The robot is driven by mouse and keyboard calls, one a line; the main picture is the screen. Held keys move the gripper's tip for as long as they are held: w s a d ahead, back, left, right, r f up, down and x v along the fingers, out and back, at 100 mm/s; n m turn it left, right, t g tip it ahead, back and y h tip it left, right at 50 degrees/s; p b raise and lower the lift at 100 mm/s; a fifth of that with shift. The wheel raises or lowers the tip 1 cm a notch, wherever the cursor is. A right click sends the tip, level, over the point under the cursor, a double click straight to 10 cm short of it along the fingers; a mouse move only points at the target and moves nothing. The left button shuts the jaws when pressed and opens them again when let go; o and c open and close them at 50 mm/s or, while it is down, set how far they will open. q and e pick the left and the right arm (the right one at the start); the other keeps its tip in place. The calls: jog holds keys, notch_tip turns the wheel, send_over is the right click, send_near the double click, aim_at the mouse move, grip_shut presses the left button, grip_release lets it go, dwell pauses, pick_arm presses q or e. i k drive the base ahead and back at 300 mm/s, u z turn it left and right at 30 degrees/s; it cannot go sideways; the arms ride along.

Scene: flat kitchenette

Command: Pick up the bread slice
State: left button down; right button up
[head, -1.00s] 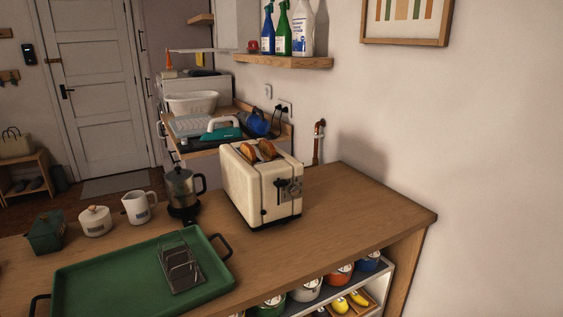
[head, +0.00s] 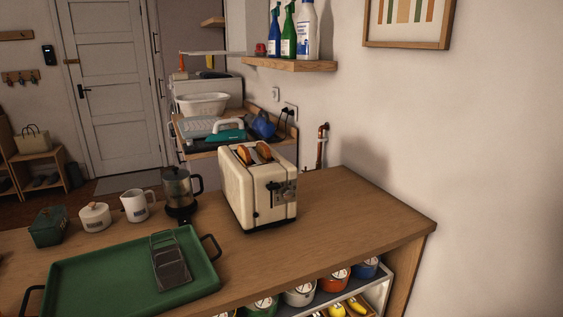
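Two browned bread slices stand in the slots of a cream toaster (head: 250,197) on the wooden counter. The left bread slice (head: 243,154) and the right bread slice (head: 264,151) both stick up a little above the toaster's top. Their lower parts are hidden inside the slots. The toaster's lever and dial side faces right. Neither of my grippers shows in the head view.
A kettle (head: 179,191), a white mug (head: 136,205), a sugar pot (head: 95,217) and a green box (head: 47,228) stand left of the toaster. The counter (head: 345,212) right of it is clear.

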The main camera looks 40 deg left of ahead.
aim_at(243, 152)
jog(key=i, duration=1.2)
jog(key=u, duration=2.15)
